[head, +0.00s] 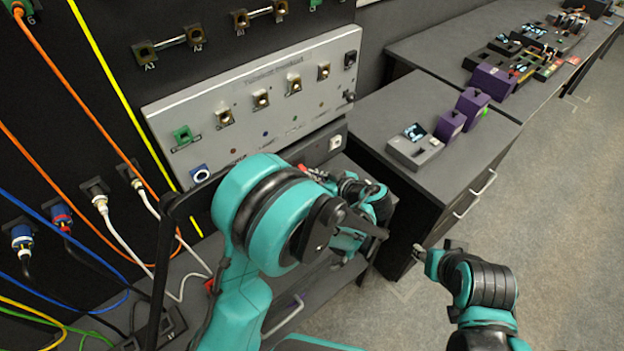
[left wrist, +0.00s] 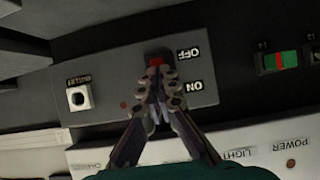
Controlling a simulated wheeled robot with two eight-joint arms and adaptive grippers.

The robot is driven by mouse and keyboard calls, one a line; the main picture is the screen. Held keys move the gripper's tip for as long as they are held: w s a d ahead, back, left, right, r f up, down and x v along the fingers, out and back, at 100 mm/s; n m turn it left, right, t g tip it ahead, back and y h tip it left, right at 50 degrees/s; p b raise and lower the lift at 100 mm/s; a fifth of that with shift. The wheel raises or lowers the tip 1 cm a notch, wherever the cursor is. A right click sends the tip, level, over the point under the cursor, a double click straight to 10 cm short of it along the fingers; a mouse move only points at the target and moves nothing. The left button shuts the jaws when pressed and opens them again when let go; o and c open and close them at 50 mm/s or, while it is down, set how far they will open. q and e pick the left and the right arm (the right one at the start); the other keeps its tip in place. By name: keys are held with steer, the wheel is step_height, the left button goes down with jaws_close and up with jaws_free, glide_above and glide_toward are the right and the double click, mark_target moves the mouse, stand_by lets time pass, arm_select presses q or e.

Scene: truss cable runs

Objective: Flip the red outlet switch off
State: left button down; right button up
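The red outlet switch (left wrist: 156,61) sits on a dark grey box, beside upside-down OFF and ON labels in the left wrist view. A small red part of it shows in the head view (head: 303,168). My left gripper (left wrist: 157,76) has its fingertips close together right at the switch, on its near side. They look shut, with the red tip just beyond them; contact is hard to tell. A white socket marked OUTLET (left wrist: 78,97) is on the same box. My right gripper (head: 434,248) is away over the floor, its fingertips apart and empty.
A light grey panel (head: 250,85) with several connectors stands above the switch box. Orange, white and blue cables hang at the left. A grey device (head: 414,148) and purple boxes (head: 492,80) stand on the right-hand cabinet. Floor at right is clear.

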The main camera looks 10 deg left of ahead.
arm_select(q)
steer(key=shift+r, duration=0.15)
arm_select(e)
steer(key=shift+r, duration=0.15)
arm_select(q)
steer(key=shift+w+a, duration=0.1)
steer(key=shift+a, duration=0.05)
steer(key=shift+w+a+r, duration=0.3)
steer(key=shift+w+a, duration=0.05)
steer(key=shift+a, duration=0.1)
arm_select(e)
steer(key=shift+r, duration=0.15)
